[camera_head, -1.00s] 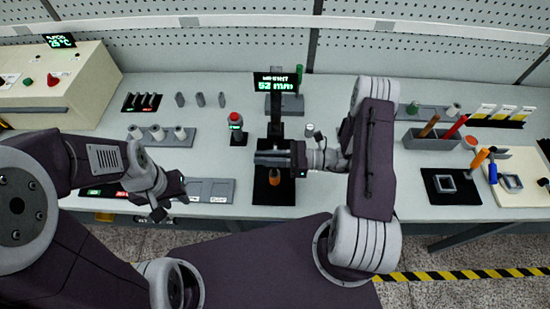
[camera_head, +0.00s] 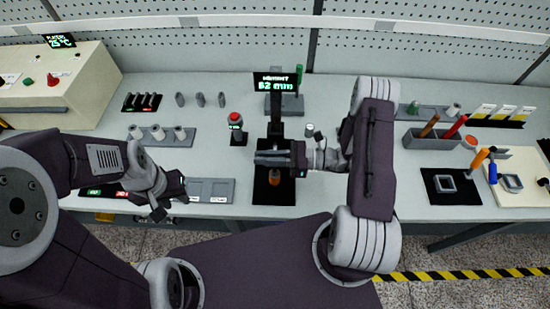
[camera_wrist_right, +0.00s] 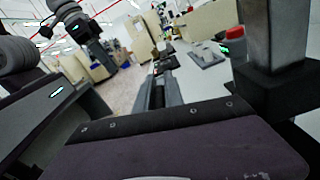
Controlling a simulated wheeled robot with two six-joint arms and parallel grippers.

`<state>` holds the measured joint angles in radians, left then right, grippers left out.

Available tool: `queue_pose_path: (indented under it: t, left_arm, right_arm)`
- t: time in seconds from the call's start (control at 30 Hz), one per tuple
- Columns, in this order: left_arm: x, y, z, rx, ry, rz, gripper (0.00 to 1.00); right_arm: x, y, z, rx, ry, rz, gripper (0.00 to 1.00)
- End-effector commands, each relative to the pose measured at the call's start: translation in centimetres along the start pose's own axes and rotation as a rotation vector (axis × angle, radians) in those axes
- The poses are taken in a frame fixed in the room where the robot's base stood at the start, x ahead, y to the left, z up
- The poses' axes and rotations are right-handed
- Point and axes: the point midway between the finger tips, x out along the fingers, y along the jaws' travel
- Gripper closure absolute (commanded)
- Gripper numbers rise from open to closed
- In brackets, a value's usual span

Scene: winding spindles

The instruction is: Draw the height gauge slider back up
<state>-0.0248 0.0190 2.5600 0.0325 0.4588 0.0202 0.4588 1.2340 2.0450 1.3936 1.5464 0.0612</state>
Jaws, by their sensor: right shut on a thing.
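The height gauge stands mid-table, with a black column (camera_head: 276,130), a dark base (camera_head: 265,196) and a display (camera_head: 276,83) with green digits, which look like 62 or 82 mm. My right gripper (camera_head: 268,158) reaches across the front of the column and is shut on the gauge's slider, which it mostly hides. An orange piece (camera_head: 274,178) shows just below it on the base. In the right wrist view, my gripper's fingers (camera_wrist_right: 160,85) are close together and the dark column (camera_wrist_right: 272,35) rises at right. My left gripper (camera_head: 172,206) is open and empty over the table's front left.
A red-topped device (camera_head: 235,122) stands left of the gauge. A rack of pale spools (camera_head: 165,143) and a grey tray (camera_head: 210,187) lie further left. At right are a grey bin (camera_head: 428,139) with tool handles and a black mat (camera_head: 450,200) with a square frame.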

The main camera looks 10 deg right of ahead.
Motion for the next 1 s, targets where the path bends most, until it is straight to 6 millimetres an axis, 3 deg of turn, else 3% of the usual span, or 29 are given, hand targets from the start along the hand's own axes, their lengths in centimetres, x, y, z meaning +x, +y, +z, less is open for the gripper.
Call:
queue_pose_path:
  t: [0.53, 1.0]
  left_arm:
    - [-0.1, 0.0, 0.0, 0.0, 0.0, 0.0, 0.66]
    - [-3.1, 0.1, -0.3, 0.0, 0.0, 0.0, 0.66]
  right_arm:
    - [0.0, 0.0, 0.2, 0.0, 0.0, 0.0, 1.0]
    - [0.0, 0.7, 3.6, -0.001, -0.001, -0.001, 1.0]
